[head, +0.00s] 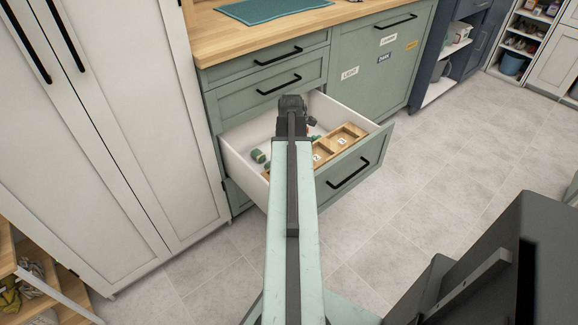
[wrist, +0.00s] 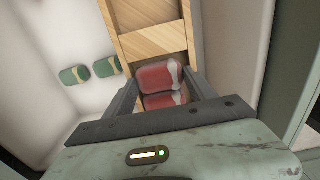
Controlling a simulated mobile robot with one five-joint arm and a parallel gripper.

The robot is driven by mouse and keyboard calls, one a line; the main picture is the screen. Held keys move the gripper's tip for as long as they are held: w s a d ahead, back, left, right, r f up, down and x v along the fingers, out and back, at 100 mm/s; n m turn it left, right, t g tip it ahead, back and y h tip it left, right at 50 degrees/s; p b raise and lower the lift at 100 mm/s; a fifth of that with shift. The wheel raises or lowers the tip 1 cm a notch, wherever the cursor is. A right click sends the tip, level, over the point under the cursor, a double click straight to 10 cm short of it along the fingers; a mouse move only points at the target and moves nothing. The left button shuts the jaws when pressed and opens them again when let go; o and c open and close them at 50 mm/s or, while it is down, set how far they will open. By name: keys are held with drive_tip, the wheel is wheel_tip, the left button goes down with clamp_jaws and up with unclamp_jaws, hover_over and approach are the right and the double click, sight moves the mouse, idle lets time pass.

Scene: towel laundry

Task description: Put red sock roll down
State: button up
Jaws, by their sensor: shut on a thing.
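Two red shapes with pale ends show between the fingers of my gripper (wrist: 160,82) in the wrist view. The upper one is a red sock roll (wrist: 156,78); just below it is a second red patch (wrist: 158,100), partly hidden by my gripper. My gripper is shut on a red sock roll, over the wooden divider tray (wrist: 153,42) in the open drawer. I cannot tell whether the held roll touches the compartment floor. In the head view my arm hides the fingertips and the red roll. The open drawer (head: 236,158) is white inside with a green front.
Green sock rolls (wrist: 74,75) lie on the white drawer floor left of the tray; they also show in the head view (head: 258,156). The wooden countertop (head: 222,40) is above, with a teal mat (head: 270,8). A tall white cabinet (head: 130,130) stands left. Floor at right is clear.

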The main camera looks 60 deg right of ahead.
drive_tip(key=o, duration=1.5)
drive_tip(key=shift+f, duration=0.1)
drive_tip(key=shift+c, duration=0.2)
wheel_tip(320, 180, up, 13)
drive_tip(key=p, duration=1.2)
drive_tip(key=shift+f+p, duration=0.2)
drive_tip(key=shift+p, duration=0.15)
drive_tip(key=shift+f, duration=0.1)
drive_tip(key=w+a+m, duration=0.6)
drive_tip(key=w+a, duration=1.1)
drive_tip(key=a, duration=0.4)
drive_tip(key=w+a+m, duration=0.2)
drive_tip(key=a+m, duration=0.2)
drive_tip(key=a, duration=1.1)
drive_tip(key=w+a+m, duration=0.2)
drive_tip(key=a+m, duration=0.2)
drive_tip(key=a, duration=1.1)
drive_tip(key=shift+w, duration=0.35)
